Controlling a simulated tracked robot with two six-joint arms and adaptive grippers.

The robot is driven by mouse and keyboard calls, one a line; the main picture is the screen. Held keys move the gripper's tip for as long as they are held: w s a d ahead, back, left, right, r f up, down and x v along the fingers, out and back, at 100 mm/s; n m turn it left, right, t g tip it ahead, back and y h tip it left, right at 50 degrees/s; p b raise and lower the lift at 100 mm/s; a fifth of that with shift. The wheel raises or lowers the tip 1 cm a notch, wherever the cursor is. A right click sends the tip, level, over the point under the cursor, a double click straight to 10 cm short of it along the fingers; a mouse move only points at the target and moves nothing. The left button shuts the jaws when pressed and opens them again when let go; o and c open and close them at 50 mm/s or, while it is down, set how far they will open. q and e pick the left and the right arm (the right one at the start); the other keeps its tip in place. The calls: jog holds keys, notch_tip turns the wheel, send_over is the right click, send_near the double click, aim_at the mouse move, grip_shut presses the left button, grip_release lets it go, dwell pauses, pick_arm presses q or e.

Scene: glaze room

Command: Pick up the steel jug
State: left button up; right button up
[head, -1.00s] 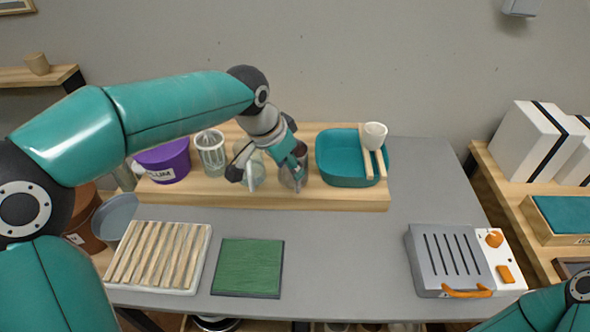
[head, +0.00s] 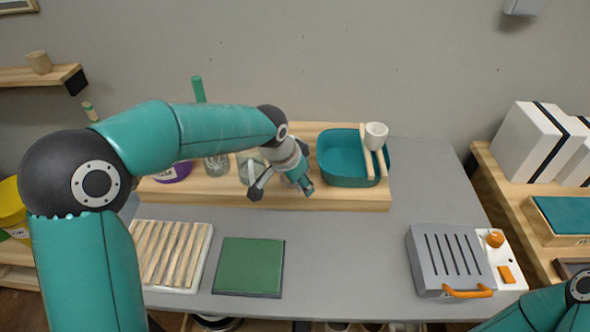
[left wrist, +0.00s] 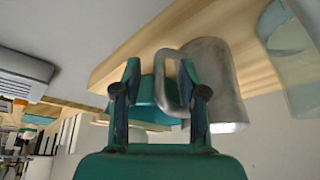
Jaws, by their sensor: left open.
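The steel jug (left wrist: 222,88) shows large in the left wrist view, a grey metal cylinder with a loop handle on its left side. My left gripper (left wrist: 160,78) is open, with its two fingers on either side of the jug's handle; I cannot tell whether they touch it. In the head view my left gripper (head: 282,190) is at the front of the wooden riser and hides most of the jug. My right gripper is out of view; only part of that arm shows at the bottom right.
On the riser (head: 220,190), a glass vessel (head: 249,168) stands left of the gripper and a teal basin (head: 346,178) stands close on its right. A white cup (head: 376,135) sits by the basin. A green mat (head: 248,266) and slatted rack (head: 172,254) lie in front.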

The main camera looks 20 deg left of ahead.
pick_arm(q)
grip_shut()
jog(key=shift+r, duration=0.3)
dwell(0.4)
